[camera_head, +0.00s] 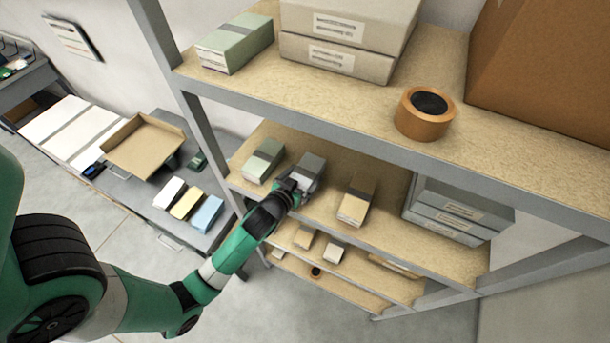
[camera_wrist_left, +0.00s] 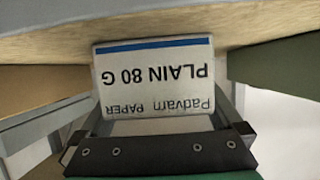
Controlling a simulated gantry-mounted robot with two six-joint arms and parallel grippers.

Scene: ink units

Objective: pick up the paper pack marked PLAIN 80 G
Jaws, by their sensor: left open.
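The paper pack marked PLAIN 80 G (camera_wrist_left: 155,75) fills the middle of the left wrist view, its label upside down with a blue stripe. In the head view it is the grey pack (camera_head: 310,167) on the middle shelf, partly hidden by my gripper. My left gripper (camera_head: 293,187) is at the front end of this pack. In the left wrist view the open fingers of my left gripper (camera_wrist_left: 160,112) stand on either side of the label end. I cannot tell whether they touch it. My right gripper is not in view.
On the middle shelf a green pack (camera_head: 263,160) lies left of the grey pack and a tan pack (camera_head: 357,200) lies right. Grey boxes (camera_head: 455,212) stand farther right. The upper shelf (camera_head: 300,95) overhangs. A bench with a cardboard tray (camera_head: 145,147) is at the left.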

